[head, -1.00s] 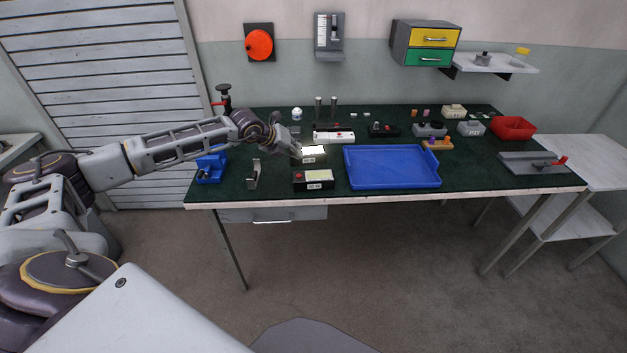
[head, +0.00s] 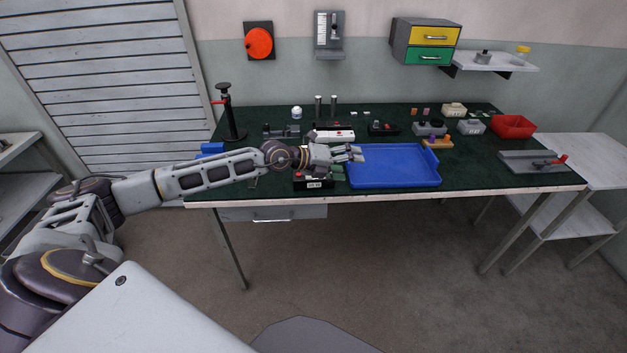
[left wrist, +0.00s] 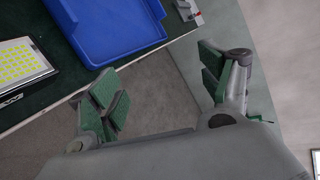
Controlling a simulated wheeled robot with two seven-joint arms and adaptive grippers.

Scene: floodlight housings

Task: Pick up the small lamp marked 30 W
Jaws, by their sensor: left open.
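A small lamp (head: 314,183) with a dark housing and a white label stands near the table's front edge in the head view, partly covered by my left arm. I cannot read its wattage for sure. A lamp with a yellow LED grid (left wrist: 24,60) shows at the left of the left wrist view, its label cut by a shadowed edge. My left gripper (head: 354,154) is open and empty, over the left side of the blue tray (head: 395,184). In the left wrist view its fingers (left wrist: 163,86) are wide apart. My right gripper is not in view.
A white bar with a red end (head: 333,135) and several small devices stand behind my arm. A red bin (head: 513,127) and a grey plate with a red handle (head: 535,163) are at the right. The blue tray looks empty.

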